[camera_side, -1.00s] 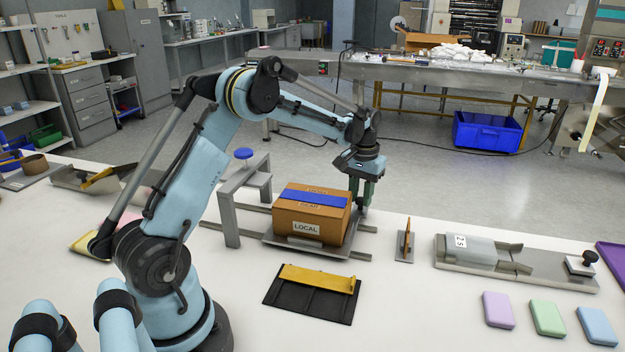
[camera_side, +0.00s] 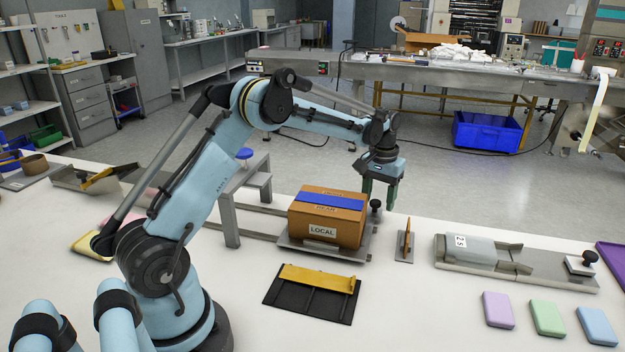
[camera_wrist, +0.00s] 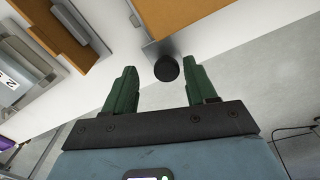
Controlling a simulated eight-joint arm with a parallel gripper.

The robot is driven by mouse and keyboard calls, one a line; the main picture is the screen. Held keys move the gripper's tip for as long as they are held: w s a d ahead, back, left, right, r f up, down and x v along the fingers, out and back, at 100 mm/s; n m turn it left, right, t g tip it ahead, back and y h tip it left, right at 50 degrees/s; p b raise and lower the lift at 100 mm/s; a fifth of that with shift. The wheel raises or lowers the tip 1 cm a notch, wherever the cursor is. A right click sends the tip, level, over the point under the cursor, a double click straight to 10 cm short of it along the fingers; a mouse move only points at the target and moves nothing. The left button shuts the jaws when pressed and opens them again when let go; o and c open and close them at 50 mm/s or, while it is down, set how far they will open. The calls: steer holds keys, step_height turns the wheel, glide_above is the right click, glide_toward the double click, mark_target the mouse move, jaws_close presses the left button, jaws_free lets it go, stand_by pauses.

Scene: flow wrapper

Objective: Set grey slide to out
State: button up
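The grey slide (camera_side: 287,243) is a flat metal plate on two rails. It carries a brown carton (camera_side: 322,232) with a blue strip and a LOCAL label. The slide's black knob (camera_side: 376,205) stands at its right end, and it also shows in the wrist view (camera_wrist: 166,68). My gripper (camera_side: 379,200) is open and empty, right at the knob in the side view. In the wrist view the knob appears between the spread green fingertips, with gaps on both sides. I cannot tell how far the fingertips are above it.
A grey frame with a blue button (camera_side: 244,153) stands left of the carton. A small upright brown flap (camera_side: 407,240) is close on the right. A black tray with a yellow bar (camera_side: 315,290) lies in front. A metal fixture marked 25 (camera_side: 470,250) lies further right.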

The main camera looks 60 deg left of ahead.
steer(key=shift+a, duration=0.1)
steer(key=shift+r, duration=0.25)
step_height(320, 180, up, 12)
steer(key=shift+f, duration=0.2)
stand_by(0.3)
